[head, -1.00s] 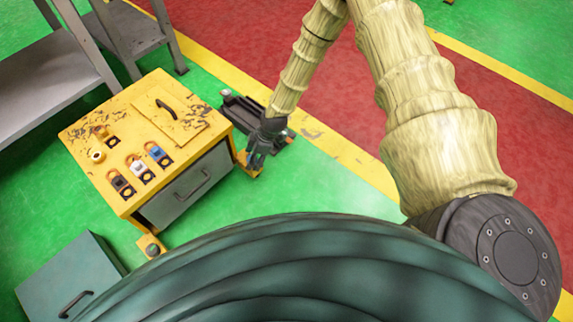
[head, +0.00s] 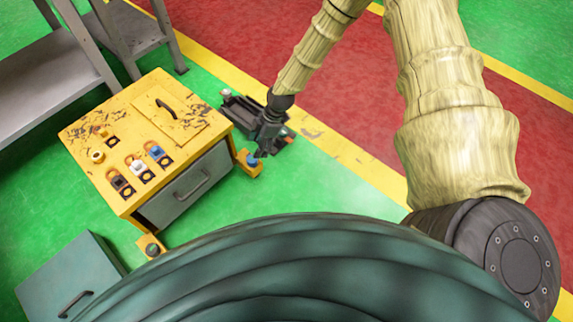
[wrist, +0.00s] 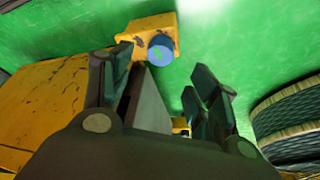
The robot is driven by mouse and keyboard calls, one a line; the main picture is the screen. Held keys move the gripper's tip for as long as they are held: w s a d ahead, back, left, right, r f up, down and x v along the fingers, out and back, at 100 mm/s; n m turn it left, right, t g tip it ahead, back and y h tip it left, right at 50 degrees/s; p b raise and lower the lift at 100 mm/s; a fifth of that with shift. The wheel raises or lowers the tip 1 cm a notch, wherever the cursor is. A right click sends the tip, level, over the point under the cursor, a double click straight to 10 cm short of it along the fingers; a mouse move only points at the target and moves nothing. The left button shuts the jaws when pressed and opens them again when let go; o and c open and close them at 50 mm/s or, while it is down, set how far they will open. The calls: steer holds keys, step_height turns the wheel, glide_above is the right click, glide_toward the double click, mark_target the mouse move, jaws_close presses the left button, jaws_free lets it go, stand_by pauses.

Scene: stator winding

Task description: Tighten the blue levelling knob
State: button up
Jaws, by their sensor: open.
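The blue levelling knob (head: 252,160) sits on a yellow foot bracket (head: 256,171) at the right corner of the yellow cabinet (head: 90,140). In the wrist view the blue knob (wrist: 160,51) shows its round top, with a small green mark, beyond the fingertips. My gripper (head: 262,153) points down beside the knob in the head view. In the wrist view my gripper (wrist: 160,75) is open, with the knob roughly in line with the gap between its fingers. I see no contact with the knob.
A dark knob (head: 152,249) sits on the front foot. A teal box (head: 70,280) stands at lower left, grey shelving (head: 45,85) at upper left.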

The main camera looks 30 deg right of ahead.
steer(key=s+a+r+m+p, duration=0.1)
steer(key=s+r+m+p, duration=0.3)
steer(key=s, duration=0.5)
steer(key=s+a+r+m+h+p, duration=0.1)
steer(key=s+r+m+p, duration=0.3)
steer(key=s+p, duration=0.4)
steer(key=s+a+r+m+h+p, duration=0.1)
steer(key=s+r+m+p, duration=0.3)
steer(key=s, duration=0.5)
steer(key=shift+s+a+r+g+p, duration=0.15)
steer(key=shift+s+r+g+p, duration=0.25)
steer(key=shift+r+p, duration=0.55)
steer(key=s+d+r+m+h, duration=0.2)
steer(key=s+d+m, duration=0.2)
steer(key=s, duration=0.5)
step_height(320, 180, up, 21)
steer(key=p, duration=2.1)
steer(key=shift+h, duration=0.3)
